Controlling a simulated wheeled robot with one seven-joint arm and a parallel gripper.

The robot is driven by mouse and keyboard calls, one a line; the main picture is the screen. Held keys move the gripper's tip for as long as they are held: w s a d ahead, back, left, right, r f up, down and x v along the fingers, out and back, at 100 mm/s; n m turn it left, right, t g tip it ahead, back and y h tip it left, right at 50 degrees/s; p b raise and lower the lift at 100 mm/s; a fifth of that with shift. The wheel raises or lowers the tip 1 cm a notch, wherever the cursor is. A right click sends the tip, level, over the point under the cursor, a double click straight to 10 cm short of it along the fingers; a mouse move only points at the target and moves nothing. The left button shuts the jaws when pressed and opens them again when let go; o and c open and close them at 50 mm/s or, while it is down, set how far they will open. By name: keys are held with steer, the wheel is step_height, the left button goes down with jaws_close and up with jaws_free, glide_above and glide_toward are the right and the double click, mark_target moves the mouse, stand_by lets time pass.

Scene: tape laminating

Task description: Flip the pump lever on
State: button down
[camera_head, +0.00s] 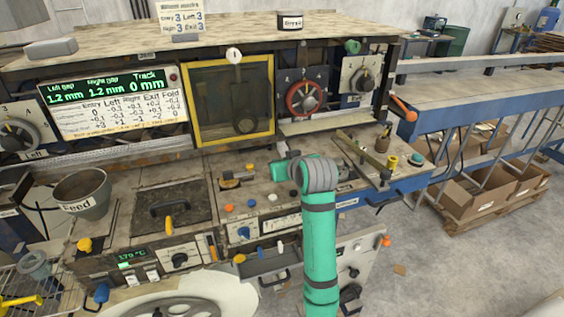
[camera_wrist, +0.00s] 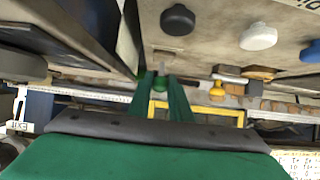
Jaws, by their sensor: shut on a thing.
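In the wrist view, the green fingers of my gripper (camera_wrist: 161,92) are closed around a small green knob at the end of a short grey stem. I take it to be the pump lever (camera_wrist: 161,80). The stem meets the worn panel near a black knob (camera_wrist: 177,18). In the head view, my green arm rises in front of the console's middle and bends left at a grey wrist joint. The lever and fingertips cannot be made out there. Which way the lever is set is unclear.
A white knob (camera_wrist: 258,37) sits near the black one, with a blue knob (camera_head: 251,203) farther along. A yellow-framed window (camera_head: 233,101) stands behind, beside a red handwheel (camera_head: 305,97). A grey feed pot (camera_head: 82,193) is at left. A long tool (camera_head: 362,154) lies on the right bench.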

steer(key=shift+d+r, duration=0.15)
steer(key=c, duration=1.6)
jaws_free()
steer(key=shift+c, duration=0.2)
steer(key=shift+s, duration=0.1)
steer(key=v, duration=1)
steer(key=shift+s+r, duration=0.1)
steer(key=shift+s, duration=0.2)
